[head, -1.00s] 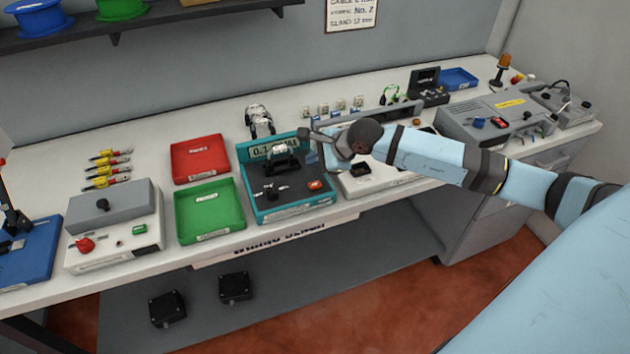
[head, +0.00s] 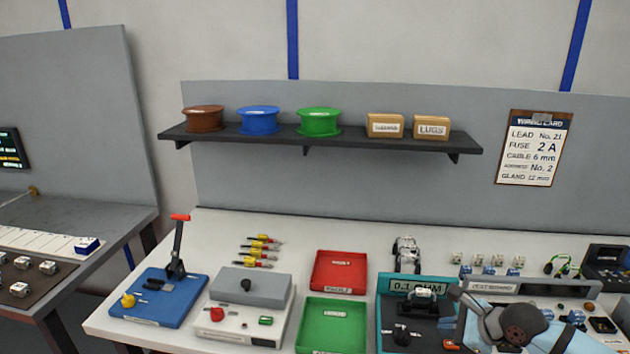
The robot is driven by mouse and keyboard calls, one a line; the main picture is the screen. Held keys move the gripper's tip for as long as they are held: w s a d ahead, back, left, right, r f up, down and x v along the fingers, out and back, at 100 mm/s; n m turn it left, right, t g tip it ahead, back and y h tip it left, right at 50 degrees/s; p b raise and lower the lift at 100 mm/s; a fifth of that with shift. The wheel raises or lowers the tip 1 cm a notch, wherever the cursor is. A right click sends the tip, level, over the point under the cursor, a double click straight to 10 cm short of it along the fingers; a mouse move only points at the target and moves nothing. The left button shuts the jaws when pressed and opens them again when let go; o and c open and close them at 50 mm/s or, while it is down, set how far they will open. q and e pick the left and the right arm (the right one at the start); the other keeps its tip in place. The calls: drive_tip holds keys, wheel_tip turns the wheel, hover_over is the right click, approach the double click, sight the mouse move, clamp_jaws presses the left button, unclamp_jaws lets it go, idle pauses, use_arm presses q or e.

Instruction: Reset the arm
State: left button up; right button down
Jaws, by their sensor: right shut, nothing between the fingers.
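My right arm (head: 520,325) comes in at the lower right of the head view, over the right edge of the teal 0.1 ohm station (head: 383,312). My right gripper (head: 456,293) is shut and empty, small in the picture and partly hidden by the wrist. A small white-topped part (head: 424,292) sits on the teal station, to the left of the gripper; I cannot tell whether they touch. My left gripper is not in view.
A red tray (head: 340,254) and a green tray (head: 312,340) stand left of the teal station. Farther left are a grey-lidded box (head: 252,285) and a blue lever press (head: 150,312). A shelf (head: 340,147) with spools hangs above. A wiring card (head: 534,148) is on the wall.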

drive_tip(key=s+a+m+t+y+p, duration=0.1)
drive_tip(key=s+a+m+t+y, duration=0.2)
drive_tip(key=s+a+m, duration=0.5)
drive_tip(key=s+a+m+t+y+p, duration=0.1)
drive_tip(key=s+a+m+t+y, duration=0.15)
drive_tip(key=a+m, duration=0.6)
drive_tip(key=s+d+f+m+g+h+p, duration=0.1)
drive_tip(key=s+f+m+h, duration=0.3)
drive_tip(key=m, duration=1.1)
drive_tip(key=s+d+f+m+g+h+p, duration=0.1)
drive_tip(key=s+f+m+h, duration=0.3)
drive_tip(key=s+f+m, duration=0.5)
drive_tip(key=s+d+m, duration=0.1)
drive_tip(key=s+m, duration=0.1)
drive_tip(key=m, duration=0.4)
drive_tip(key=shift+f+p, duration=0.3)
